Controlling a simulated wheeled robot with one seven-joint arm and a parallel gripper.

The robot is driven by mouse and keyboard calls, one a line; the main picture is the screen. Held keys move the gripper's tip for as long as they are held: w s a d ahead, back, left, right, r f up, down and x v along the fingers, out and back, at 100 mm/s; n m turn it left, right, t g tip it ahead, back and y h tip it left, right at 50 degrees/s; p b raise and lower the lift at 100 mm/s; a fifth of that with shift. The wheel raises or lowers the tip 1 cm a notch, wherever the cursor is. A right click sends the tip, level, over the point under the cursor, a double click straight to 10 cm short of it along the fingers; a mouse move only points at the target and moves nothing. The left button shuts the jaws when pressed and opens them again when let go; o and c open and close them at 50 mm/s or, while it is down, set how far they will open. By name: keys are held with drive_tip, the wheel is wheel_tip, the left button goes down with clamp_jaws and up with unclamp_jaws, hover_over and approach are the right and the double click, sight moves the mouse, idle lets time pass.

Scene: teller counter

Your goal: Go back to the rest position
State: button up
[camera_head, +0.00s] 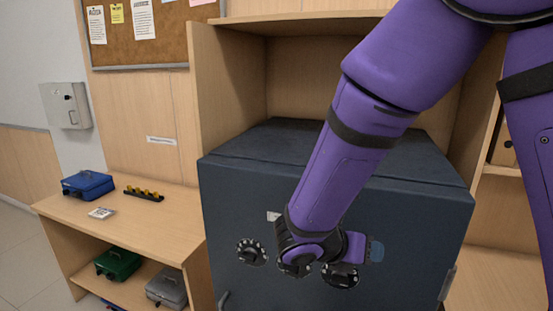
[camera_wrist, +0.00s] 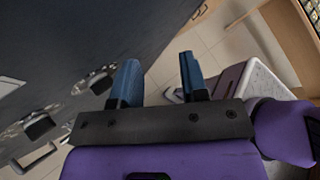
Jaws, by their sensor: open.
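My gripper (camera_wrist: 160,78) is open in the wrist view, with two blue fingers apart and nothing between them. In the head view my purple arm reaches down across the front of a dark blue-grey safe (camera_head: 225,190). In the wrist view the safe face (camera_wrist: 70,40) fills the left side, beside the fingers. Whether my gripper touches the door cannot be told. My wrist hides part of the door.
The safe sits in a wooden cabinet (camera_head: 225,75). Another dial (camera_head: 251,252) is on its left. To the left, a wooden counter (camera_head: 150,225) holds a blue cash box (camera_head: 88,184) and a black tray with yellow pieces (camera_head: 144,194). Green (camera_head: 118,263) and grey (camera_head: 167,288) boxes lie below.

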drive_tip(key=s+d+r+m+y, duration=0.5)
drive_tip(key=s+r+m, duration=0.3)
drive_tip(key=m, duration=0.6)
drive_tip(key=s+d+r+m+y, duration=0.6)
drive_tip(key=s+r+m, duration=0.3)
drive_tip(key=m, duration=0.5)
drive_tip(key=shift+d+r+t, duration=0.3)
drive_tip(key=shift+d+r, duration=0.25)
drive_tip(key=shift+d, duration=0.1)
